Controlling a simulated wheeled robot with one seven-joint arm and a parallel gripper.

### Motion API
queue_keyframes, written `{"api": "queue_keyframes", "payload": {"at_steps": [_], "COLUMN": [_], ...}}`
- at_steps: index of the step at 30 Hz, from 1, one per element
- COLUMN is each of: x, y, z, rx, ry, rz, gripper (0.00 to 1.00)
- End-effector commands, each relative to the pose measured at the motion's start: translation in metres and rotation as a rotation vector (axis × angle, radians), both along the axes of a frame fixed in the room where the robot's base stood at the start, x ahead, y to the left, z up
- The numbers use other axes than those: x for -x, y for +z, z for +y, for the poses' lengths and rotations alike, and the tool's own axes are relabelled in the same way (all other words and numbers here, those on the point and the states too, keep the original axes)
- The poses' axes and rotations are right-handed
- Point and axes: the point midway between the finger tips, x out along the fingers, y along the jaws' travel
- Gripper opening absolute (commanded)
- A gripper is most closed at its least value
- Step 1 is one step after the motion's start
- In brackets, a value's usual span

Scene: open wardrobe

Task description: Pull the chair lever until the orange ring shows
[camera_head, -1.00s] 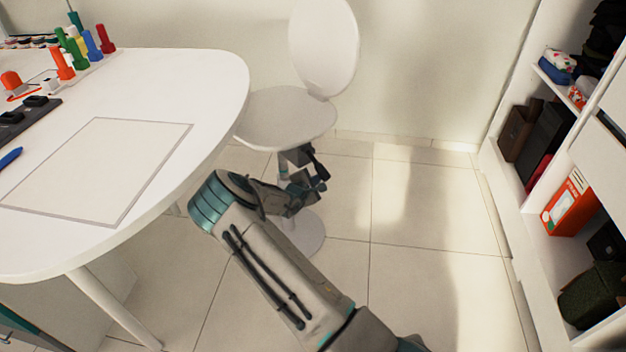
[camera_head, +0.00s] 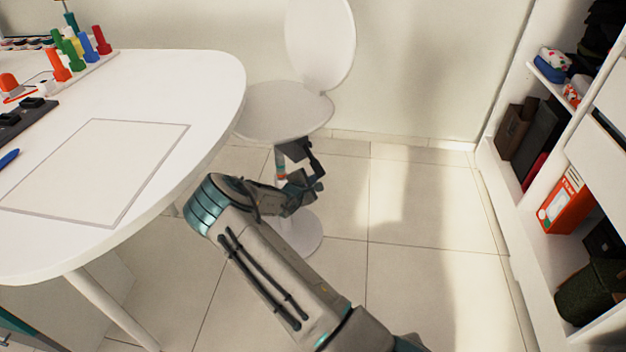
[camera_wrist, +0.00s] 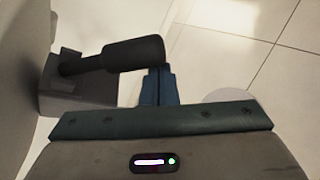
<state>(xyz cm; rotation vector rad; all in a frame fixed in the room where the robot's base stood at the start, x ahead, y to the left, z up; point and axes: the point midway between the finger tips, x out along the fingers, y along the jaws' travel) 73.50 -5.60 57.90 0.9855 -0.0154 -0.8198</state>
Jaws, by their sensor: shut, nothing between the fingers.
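The white chair (camera_head: 285,112) stands behind the table's right end. Its lever (camera_wrist: 120,55) is a black handle reaching from a grey box under the seat in the wrist view. My gripper (camera_wrist: 163,72) is shut and empty, its blue-grey fingertips at the lever's right end, just below it in the picture; I cannot tell whether they touch. In the head view my gripper is below the seat, its fingertips hard to make out against the dark mechanism. A small orange band, the ring (camera_head: 281,177), shows on the chair's column under the seat.
The white table (camera_head: 215,85) with pegs and a blank sheet fills the left. The open wardrobe (camera_head: 545,215) with an orange box (camera_head: 566,205) stands at the right. The tiled floor (camera_head: 410,215) between is clear.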

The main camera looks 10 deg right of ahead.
Motion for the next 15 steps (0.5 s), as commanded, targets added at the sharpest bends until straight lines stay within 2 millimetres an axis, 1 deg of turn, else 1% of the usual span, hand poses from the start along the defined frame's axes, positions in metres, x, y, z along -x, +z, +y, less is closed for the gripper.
{"api": "queue_keyframes", "payload": {"at_steps": [1, 5, 6, 7, 12, 15], "x": [-0.001, -0.007, -0.002, 0.003, 0.027, 0.038], "y": [-0.012, -0.034, -0.021, -0.015, 0.003, 0.01], "z": [0.001, 0.004, 0.012, 0.018, 0.044, 0.056], "rx": [0.0, 0.0, -0.002, -0.002, -0.001, -0.001], "ry": [-0.001, -0.01, -0.008, -0.007, -0.009, -0.01], "rz": [0.0, 0.001, 0.0, 0.0, 0.001, 0.002], "gripper": [0.0, 0.0, 0.0, 0.0, 0.0, 0.0]}}
